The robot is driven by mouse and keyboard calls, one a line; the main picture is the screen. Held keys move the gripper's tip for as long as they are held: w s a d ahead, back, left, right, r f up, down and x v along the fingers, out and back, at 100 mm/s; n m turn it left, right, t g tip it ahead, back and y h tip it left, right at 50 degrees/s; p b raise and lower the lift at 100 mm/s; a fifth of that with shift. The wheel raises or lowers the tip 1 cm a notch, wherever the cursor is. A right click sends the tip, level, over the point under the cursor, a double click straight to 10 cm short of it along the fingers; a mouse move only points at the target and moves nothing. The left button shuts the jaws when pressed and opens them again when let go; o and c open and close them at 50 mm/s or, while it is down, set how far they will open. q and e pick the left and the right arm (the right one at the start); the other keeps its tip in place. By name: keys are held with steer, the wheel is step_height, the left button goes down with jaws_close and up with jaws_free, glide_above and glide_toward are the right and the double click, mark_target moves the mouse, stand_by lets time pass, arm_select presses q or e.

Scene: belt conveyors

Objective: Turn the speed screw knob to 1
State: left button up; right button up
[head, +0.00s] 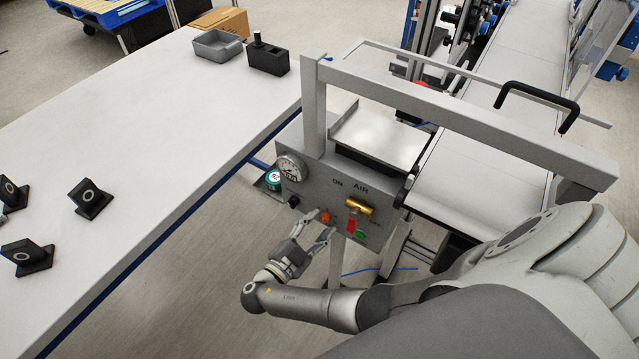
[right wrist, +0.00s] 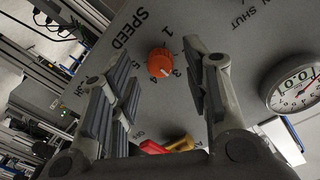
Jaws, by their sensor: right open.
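The orange speed knob (head: 326,217) sits on the front of the grey control panel (head: 308,199). In the right wrist view the knob (right wrist: 160,62) shows beside the word SPEED and printed numbers. A small white mark on its face points to the lower right, toward the numbers near 3. The 1 is printed at its upper right. My right gripper (head: 313,229) is open and empty in front of the panel. In the right wrist view its fingers (right wrist: 153,60) stand on either side of the knob, with gaps. My left gripper is not in view.
A brass valve (head: 359,206), a red button (head: 351,226), a green button (head: 361,234), a black knob (head: 293,202) and a gauge (head: 291,167) crowd the panel. A grey frame bar (head: 470,126) rises above it. A white table (head: 130,150) with black brackets lies left.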

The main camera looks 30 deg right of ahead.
steer(key=shift+w+d, duration=0.25)
steer(key=shift+d, duration=0.45)
jaws_close()
